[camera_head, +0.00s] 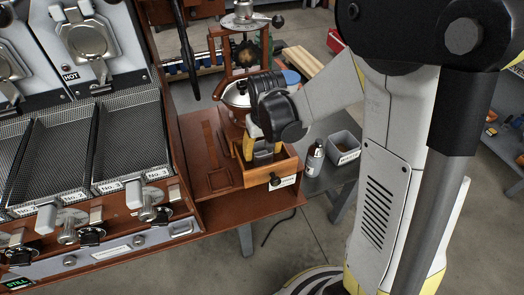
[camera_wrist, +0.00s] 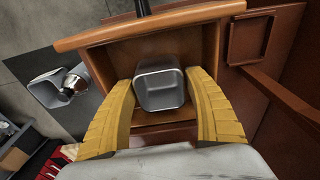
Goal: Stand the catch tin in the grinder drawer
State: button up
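The catch tin (camera_wrist: 158,83), a small grey metal tin with rounded corners, is at the open grinder drawer (camera_wrist: 185,28). It sits between the yellow fingers of my gripper (camera_wrist: 160,88) in the wrist view, and the fingers appear to touch its two sides. In the head view my gripper (camera_head: 262,150) points down into the drawer (camera_head: 284,166), with the tin (camera_head: 263,153) partly hidden between the fingers. The tin looks roughly upright inside the drawer walls. I cannot tell whether its base rests on the drawer floor.
The grinder (camera_head: 243,55) stands behind the drawer. Right of it are a bottle (camera_head: 314,160) and a grey bin (camera_head: 344,150) on a low surface. The roaster's mesh trays (camera_head: 128,140) fill the left. A wooden frame (camera_wrist: 249,38) lies beside the drawer.

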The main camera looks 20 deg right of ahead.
jog(key=shift+o, duration=0.2)
jog(key=shift+r, duration=0.1)
notch_tip(320, 180, up, 12)
jog(key=s+p, duration=0.2)
jog(key=p, duration=0.3)
jog(key=s+r+t, duration=0.5)
jog(key=s+r, duration=0.3)
jog(key=s, duration=0.4)
jog(key=shift+r+t, duration=0.35)
jog(key=shift+t, duration=0.05)
jog(key=shift+s, duration=0.1)
